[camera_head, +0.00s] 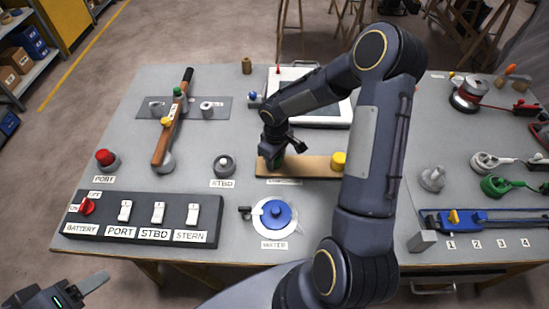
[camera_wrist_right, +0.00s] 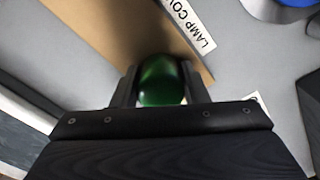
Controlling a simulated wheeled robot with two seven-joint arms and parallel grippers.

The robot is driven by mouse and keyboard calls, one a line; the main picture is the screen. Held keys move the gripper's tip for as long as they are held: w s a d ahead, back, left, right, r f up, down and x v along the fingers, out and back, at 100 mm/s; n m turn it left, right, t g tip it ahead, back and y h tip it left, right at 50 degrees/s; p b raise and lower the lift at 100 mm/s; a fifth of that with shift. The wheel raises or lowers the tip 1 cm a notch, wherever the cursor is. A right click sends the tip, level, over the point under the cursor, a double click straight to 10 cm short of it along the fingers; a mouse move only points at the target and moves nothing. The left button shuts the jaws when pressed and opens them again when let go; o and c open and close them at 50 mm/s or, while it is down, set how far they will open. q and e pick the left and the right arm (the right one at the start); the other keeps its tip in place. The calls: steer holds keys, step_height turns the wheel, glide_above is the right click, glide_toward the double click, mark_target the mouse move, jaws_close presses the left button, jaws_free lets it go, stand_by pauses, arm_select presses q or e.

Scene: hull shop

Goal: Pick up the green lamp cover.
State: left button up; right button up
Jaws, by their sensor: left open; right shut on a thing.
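The green lamp cover (camera_wrist_right: 160,82) is between the fingers of my right gripper (camera_wrist_right: 158,88) in the right wrist view, and the fingers press on it from both sides. I cannot tell whether the cover touches the board. A yellow cover (camera_head: 339,160) stands on the board's right end. My left gripper (camera_head: 70,290) is open and empty at the lower left, off the table's front edge.
A blue-lidded water fitting (camera_head: 276,215) stands in front of the board. The switch panel (camera_head: 145,217) is at the front left. My right arm spans the table's middle.

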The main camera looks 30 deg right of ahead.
steer(key=shift+r+p, duration=0.45)
steer(key=shift+r, duration=0.15)
step_height(320, 180, up, 3)
steer(key=shift+f+p, duration=0.1)
steer(key=shift+p, duration=0.9)
steer(key=s+a+r, duration=0.1)
steer(key=a+r, duration=0.3)
steer(key=a, duration=0.2)
steer(key=s+a+r+p, duration=0.1)
steer(key=s+a+r, duration=0.1)
steer(key=a+r, duration=0.3)
steer(key=a, duration=0.2)
steer(key=shift+s+a, duration=0.25)
steer(key=shift+a, duration=0.05)
